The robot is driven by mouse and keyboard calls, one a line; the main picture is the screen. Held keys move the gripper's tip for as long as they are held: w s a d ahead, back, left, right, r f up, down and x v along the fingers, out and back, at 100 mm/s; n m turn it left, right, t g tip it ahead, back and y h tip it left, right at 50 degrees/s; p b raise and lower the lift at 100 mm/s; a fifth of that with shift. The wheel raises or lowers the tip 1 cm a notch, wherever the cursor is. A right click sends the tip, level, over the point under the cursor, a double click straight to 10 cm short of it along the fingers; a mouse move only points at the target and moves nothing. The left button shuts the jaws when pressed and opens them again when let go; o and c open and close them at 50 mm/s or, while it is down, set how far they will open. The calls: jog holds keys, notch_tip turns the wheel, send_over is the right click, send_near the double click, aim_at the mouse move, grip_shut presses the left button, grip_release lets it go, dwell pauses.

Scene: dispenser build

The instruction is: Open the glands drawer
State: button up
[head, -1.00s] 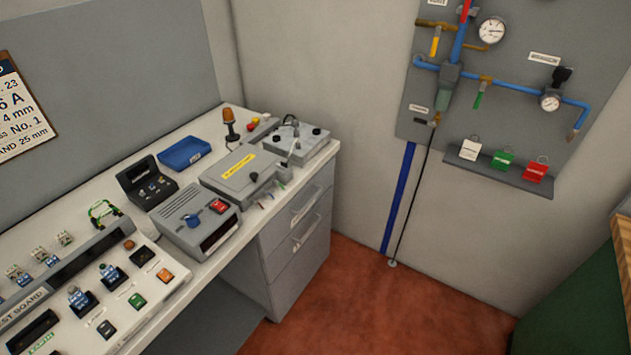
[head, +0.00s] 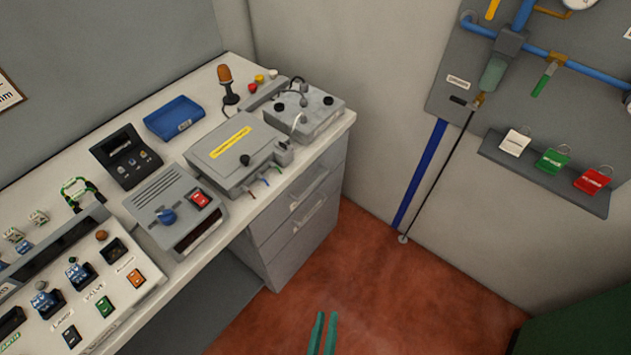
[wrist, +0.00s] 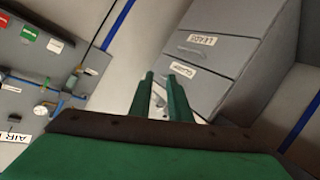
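The grey drawer unit stands under the right end of the bench, with an upper drawer (head: 312,187) and a lower drawer (head: 308,232). Both look shut and have bar handles. In the wrist view, which looks upside down, one drawer front carries a label that seems to read LEADS (wrist: 203,39). The other carries a smaller label, perhaps GLANDS (wrist: 182,69), on the drawer nearer the bench top. My gripper (head: 323,325) shows as two green fingers at the bottom of the head view, in front of the unit and apart from it. Its fingers (wrist: 159,77) are parted and empty.
The bench top (head: 225,215) holds a grey box with a yellow label (head: 228,142), a blue tray (head: 174,118) and a test board. A wall panel (head: 560,120) with pipes and tags hangs to the right. The red floor before the drawers is clear.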

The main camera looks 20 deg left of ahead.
jog(key=w+a+f+n, duration=0.3)
jog(key=w+n, duration=0.1)
jog(key=w, duration=0.2)
jog(key=n+t+h, duration=0.1)
jog(key=n+h, duration=0.1)
jog(key=n, duration=1.2)
send_near(314, 184)
jog(key=x, duration=1)
jog(key=shift+w+f, duration=0.15)
jog(key=shift+f, duration=0.15)
jog(key=shift+c, duration=0.3)
grip_shut()
